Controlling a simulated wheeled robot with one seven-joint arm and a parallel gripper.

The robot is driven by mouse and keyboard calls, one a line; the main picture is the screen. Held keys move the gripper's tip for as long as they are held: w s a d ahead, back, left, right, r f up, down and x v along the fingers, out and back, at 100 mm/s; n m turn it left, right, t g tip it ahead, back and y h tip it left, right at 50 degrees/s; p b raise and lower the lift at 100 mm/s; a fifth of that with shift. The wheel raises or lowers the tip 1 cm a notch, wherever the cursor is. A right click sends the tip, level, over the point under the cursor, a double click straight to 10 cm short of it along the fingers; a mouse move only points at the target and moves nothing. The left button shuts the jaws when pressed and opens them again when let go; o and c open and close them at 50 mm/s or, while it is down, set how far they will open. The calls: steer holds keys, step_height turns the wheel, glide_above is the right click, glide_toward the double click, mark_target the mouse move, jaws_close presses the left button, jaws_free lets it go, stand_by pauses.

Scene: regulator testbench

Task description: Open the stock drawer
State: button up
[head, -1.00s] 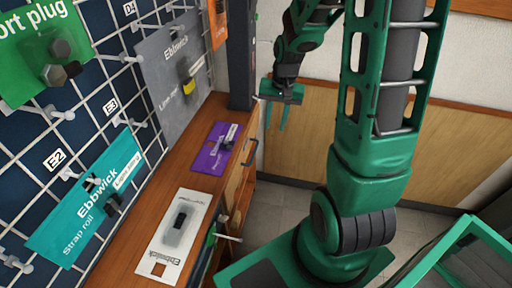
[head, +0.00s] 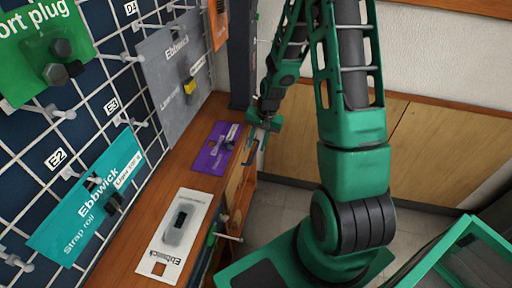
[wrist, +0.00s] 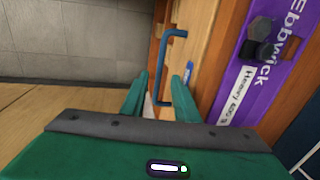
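The stock drawer's light wood front (wrist: 197,35) is on the bench's side, below the worktop; it looks shut. Its dark blue bar handle (wrist: 165,68) stands out from the front. My gripper (wrist: 160,90) is open, its two green fingers on either side of the handle's lower part in the wrist view. Whether the fingers reach the handle in depth I cannot tell. In the head view my gripper (head: 262,128) is at the bench's far edge, close to the drawer, and partly covers the handle area.
A purple Ebbwick card (head: 217,149) and a white card (head: 178,232) lie on the worktop (head: 165,178). A pegboard (head: 35,150) with hanging cards stands on the left. A dark post (head: 241,60) rises near the gripper. The floor (wrist: 65,38) beside the drawer is clear.

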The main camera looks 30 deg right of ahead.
steer(key=shift+w+a+f, duration=0.1)
steer(key=shift+f, duration=0.55)
steer(key=shift+w+a+f, duration=0.1)
steer(key=shift+f, duration=0.55)
